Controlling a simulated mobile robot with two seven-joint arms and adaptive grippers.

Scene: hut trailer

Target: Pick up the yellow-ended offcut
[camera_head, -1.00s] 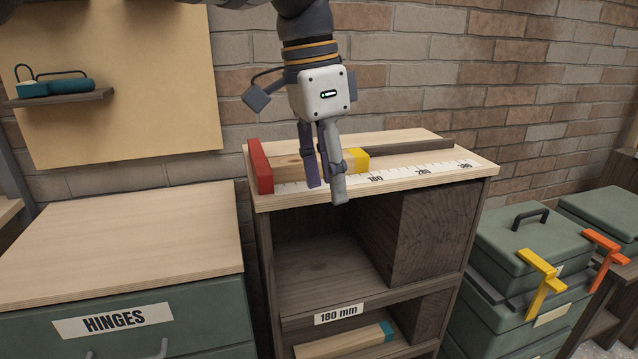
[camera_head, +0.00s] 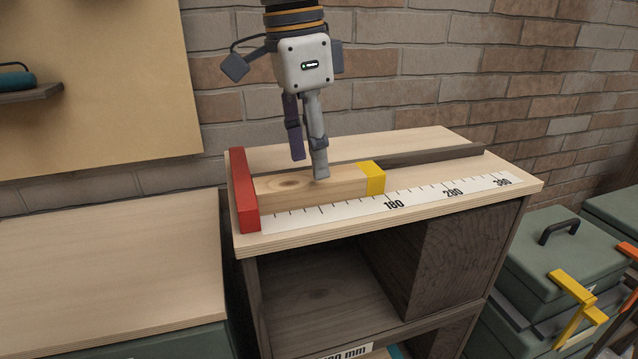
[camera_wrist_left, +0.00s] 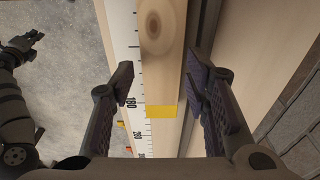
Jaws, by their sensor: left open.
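The yellow-ended offcut (camera_head: 315,186) is a pale wooden block lying flat on the measuring board (camera_head: 440,142), with its yellow end on the right. Its left end is at the red stop (camera_head: 243,190). My left gripper (camera_head: 307,168) points down over the offcut, open, with one finger in front of the other in the head view. In the left wrist view the offcut (camera_wrist_left: 162,55) runs between the two open fingers (camera_wrist_left: 160,90), its yellow end low in the picture. I cannot tell whether a finger touches it. Nothing is held.
A dark rail (camera_head: 430,155) runs behind the offcut. A printed scale strip (camera_head: 420,200) lies in front. A brick wall stands behind the board. Green cases (camera_head: 550,255) with a yellow clamp (camera_head: 578,300) are at right. A bare wooden worktop (camera_head: 110,260) is at left.

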